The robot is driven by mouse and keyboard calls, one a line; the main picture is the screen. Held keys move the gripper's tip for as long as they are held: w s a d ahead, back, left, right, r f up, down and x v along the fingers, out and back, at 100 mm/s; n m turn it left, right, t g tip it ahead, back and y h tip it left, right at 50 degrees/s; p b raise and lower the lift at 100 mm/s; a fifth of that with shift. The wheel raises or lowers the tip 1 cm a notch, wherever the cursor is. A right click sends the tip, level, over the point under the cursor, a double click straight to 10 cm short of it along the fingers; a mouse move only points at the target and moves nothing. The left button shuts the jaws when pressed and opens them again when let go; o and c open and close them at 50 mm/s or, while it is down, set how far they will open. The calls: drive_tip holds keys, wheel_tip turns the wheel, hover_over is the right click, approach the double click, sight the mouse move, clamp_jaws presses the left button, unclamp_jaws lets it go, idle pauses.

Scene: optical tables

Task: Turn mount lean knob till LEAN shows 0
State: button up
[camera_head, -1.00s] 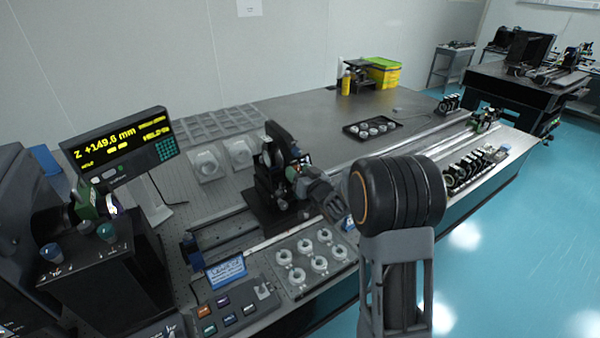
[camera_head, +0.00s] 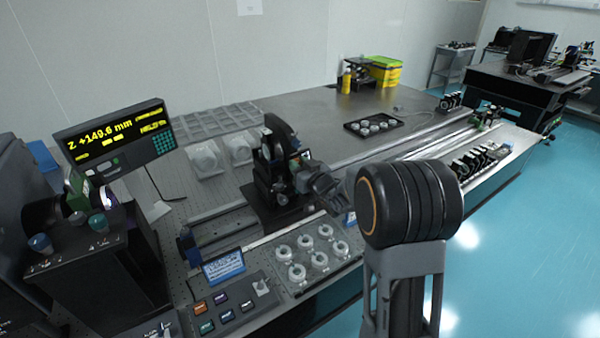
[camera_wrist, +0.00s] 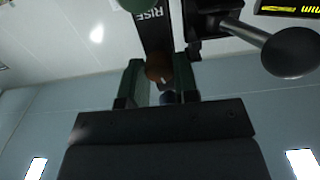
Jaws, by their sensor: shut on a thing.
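The dark optical mount (camera_head: 278,160) stands upright on its rail stage in the middle of the table in the head view. My gripper reaches it from the right, and its fingertips are hard to make out there. In the wrist view my gripper (camera_wrist: 158,82) is shut on a small brown knob (camera_wrist: 157,68), which sits between its two fingers. A dark plate marked RISE (camera_wrist: 155,32) is just beyond. The display (camera_head: 118,138) reads Z +149.6 mm in large digits; its smaller lines are too blurred for me to find a LEAN value.
A larger black ball-ended knob (camera_wrist: 290,52) sticks out right of my fingers in the wrist view. A tray of white ring parts (camera_head: 330,262) and a button panel (camera_head: 225,305) lie in front of the mount. A dark instrument box (camera_head: 75,265) stands at left.

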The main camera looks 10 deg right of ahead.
drive_tip(key=shift+f+n+b, duration=0.1)
drive_tip(key=shift+n+b, duration=7.7)
drive_tip(key=shift+b, duration=0.65)
drive_tip(key=o, duration=0.9)
drive_tip(key=shift+o, duration=0.2)
drive_tip(key=shift+s, duration=0.1)
drive_tip(key=v, duration=1.3)
drive_tip(key=shift+s+p, duration=0.3)
drive_tip(key=shift+p, duration=0.15)
